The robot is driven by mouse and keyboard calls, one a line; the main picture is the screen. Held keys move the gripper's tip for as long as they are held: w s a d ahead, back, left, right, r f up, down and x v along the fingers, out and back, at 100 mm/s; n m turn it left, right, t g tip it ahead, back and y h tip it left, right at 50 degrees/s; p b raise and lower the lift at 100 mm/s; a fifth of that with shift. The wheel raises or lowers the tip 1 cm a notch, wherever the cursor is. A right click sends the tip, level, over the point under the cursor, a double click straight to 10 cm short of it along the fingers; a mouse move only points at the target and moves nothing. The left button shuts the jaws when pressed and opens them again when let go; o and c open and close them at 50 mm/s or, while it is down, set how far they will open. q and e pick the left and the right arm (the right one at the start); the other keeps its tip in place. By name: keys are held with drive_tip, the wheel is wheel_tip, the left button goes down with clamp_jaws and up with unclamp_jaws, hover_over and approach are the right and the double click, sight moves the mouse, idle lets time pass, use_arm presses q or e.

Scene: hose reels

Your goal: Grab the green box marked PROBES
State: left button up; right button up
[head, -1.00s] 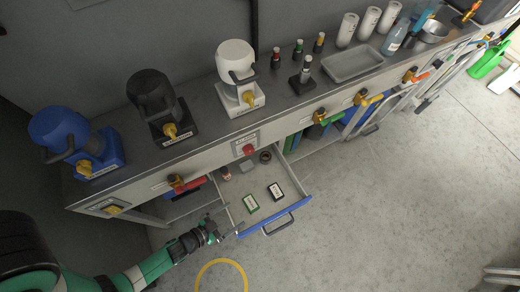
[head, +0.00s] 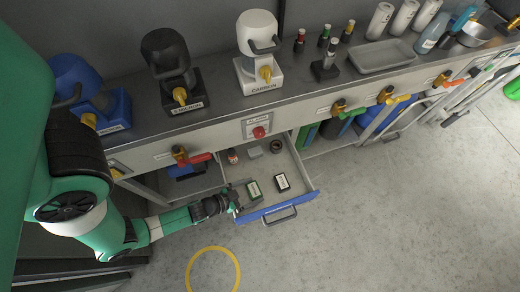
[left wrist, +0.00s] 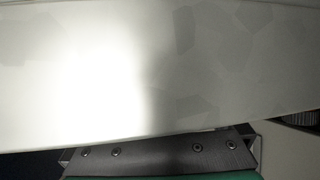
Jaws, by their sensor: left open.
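A small green box with a pale label (head: 254,189) lies in the open drawer (head: 296,181), near its left side. Its lettering is too small to read. My left gripper (head: 237,199) is open at the drawer's left edge, just left of the green box and apparently apart from it. In the left wrist view, a brightly lit pale surface fills most of the picture above my gripper's dark screwed plate, and the box cannot be made out there. My right gripper is not in view.
A black box with a white label (head: 282,182) lies right of the green one. A red-and-white item (head: 232,156) and a dark ring (head: 276,147) lie farther back. The drawer has a blue front (head: 262,213). Red-handled valve (head: 196,159) juts out left. Floor in front is clear.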

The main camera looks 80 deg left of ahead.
sight(251, 192)
use_arm(q)
drive_tip(key=shift+s, duration=0.15)
drive_tip(key=shift+c, duration=0.6)
drive_tip(key=c, duration=1)
drive_tip(key=shift+r, duration=0.1)
wheel_tip(251, 192, up, 18)
drive_tip(key=p, duration=1.6)
drive_tip(key=shift+p, duration=0.3)
